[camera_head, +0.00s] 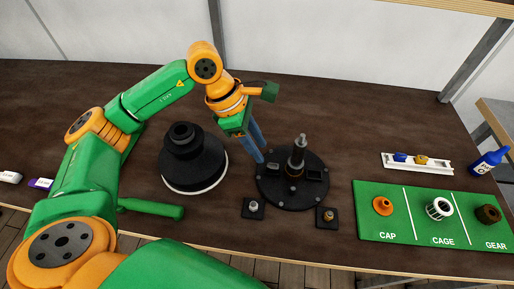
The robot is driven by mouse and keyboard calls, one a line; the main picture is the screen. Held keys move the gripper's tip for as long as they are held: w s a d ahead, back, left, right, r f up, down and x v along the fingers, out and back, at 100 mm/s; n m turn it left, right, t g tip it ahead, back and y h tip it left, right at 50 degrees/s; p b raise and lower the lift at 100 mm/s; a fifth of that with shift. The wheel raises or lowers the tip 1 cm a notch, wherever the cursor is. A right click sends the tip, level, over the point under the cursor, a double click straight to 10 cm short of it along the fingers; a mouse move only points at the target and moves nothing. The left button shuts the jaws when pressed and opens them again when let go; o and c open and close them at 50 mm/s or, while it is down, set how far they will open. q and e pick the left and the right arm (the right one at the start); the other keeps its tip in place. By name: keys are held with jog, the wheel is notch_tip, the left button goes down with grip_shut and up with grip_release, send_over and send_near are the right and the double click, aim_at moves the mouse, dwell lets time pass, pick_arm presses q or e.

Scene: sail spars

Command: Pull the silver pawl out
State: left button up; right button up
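A small black square block with a silver piece (254,206) on it sits left of the black round base; this may be the silver pawl, but it is too small to tell. A similar block with a brass-coloured piece (328,216) sits to the right. The round base (290,200) carries an upright silver and dark shaft (298,153) and small dark parts. My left gripper (261,158) points down at the base's upper left edge, left of the shaft, apart from the silver piece. Its blue-grey fingers look close together; their gap is unclear. My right gripper is out of view.
A black stepped cone (187,160) stands left of the base. A green mat (420,240) at right bears an orange cap, a white cage and a dark gear. Behind it are a white tray (440,168) and a blue bottle (487,161). The table's front edge is close.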

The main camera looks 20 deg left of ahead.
aim_at(271, 165)
pick_arm(q)
jog(key=b+x, duration=0.4)
jog(key=x, duration=0.4)
jog(key=shift+w+a+r, duration=0.1)
jog(key=shift+w+r, duration=0.05)
jog(key=shift+r, duration=0.1)
jog(key=c, duration=0.3)
grip_shut()
jog(key=o, duration=0.8)
grip_release()
